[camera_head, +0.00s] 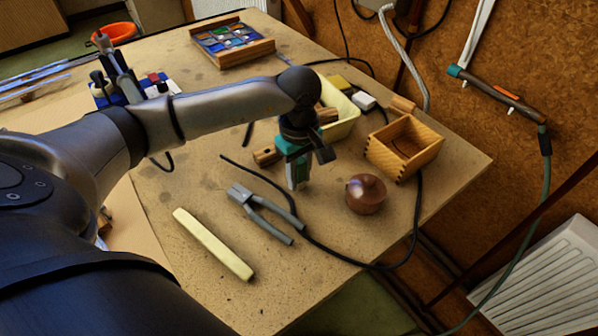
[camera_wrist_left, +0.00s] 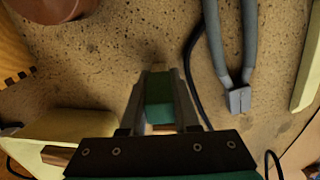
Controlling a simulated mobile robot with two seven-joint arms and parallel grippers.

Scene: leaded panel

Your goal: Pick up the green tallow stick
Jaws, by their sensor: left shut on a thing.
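My left gripper (camera_head: 298,184) points down over the middle of the bench, between the pliers and the brown round object. In the left wrist view its fingers (camera_wrist_left: 160,100) are closed on a short green block, which I take to be the green tallow stick (camera_wrist_left: 158,94). The stick's far end lies between the fingers; the rest is hidden by the gripper. In the head view the stick is hard to tell apart from the gripper's own teal parts. Whether it touches the bench is not clear. My right gripper is not in view.
A pale yellow stick (camera_head: 213,244) lies at the front. Grey pliers (camera_head: 262,213) are left of the gripper, a brown round object (camera_head: 366,194) right. A black cable crosses the bench (camera_head: 470,168).

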